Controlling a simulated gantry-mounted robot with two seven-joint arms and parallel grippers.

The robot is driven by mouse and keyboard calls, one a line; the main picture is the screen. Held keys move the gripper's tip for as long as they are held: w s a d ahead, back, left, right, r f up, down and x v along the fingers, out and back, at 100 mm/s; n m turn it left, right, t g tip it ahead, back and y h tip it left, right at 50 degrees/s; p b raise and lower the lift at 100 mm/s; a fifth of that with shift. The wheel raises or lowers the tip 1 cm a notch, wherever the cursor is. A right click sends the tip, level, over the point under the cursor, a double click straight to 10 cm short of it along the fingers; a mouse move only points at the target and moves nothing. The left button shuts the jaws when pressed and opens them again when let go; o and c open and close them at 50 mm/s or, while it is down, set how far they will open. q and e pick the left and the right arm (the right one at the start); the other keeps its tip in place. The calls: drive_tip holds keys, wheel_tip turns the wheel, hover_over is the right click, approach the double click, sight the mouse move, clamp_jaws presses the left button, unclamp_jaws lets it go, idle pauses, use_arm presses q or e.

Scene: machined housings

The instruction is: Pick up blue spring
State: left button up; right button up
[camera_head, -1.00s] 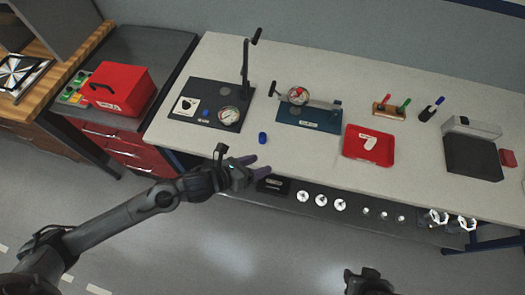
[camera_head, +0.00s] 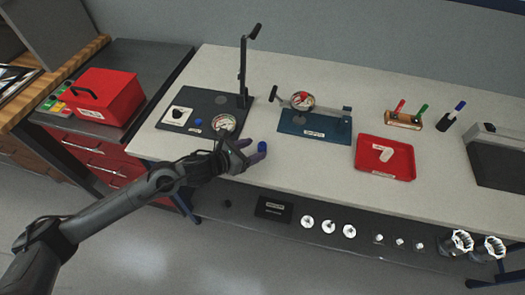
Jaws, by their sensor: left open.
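The blue spring (camera_head: 262,147) is a small blue cylinder near the front edge of the light worktop, in front of the gap between the black and blue fixtures. My left gripper (camera_head: 255,153) is open, with its fingers reaching over the worktop edge right by the spring. One finger overlaps the spring's surroundings closely, and I cannot tell whether it touches. My right gripper is not in view.
A black press fixture (camera_head: 183,135) with a gauge stands just behind my left gripper. A blue gauge fixture (camera_head: 312,125) stands behind and right. A red tray (camera_head: 372,170) lies to the right. The worktop between spring and tray is clear.

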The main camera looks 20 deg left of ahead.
sight(263, 146)
use_arm(q)
drive_tip(key=shift+d+b+x, duration=0.1)
drive_tip(key=shift+b+x, duration=0.15)
drive_tip(key=shift+x, duration=1.3)
drive_tip(key=shift+d+b+x, duration=0.15)
drive_tip(key=shift+b+x, duration=0.05)
drive_tip(key=shift+x, duration=1.4)
drive_tip(key=shift+s+r, duration=0.15)
drive_tip(key=c, duration=1)
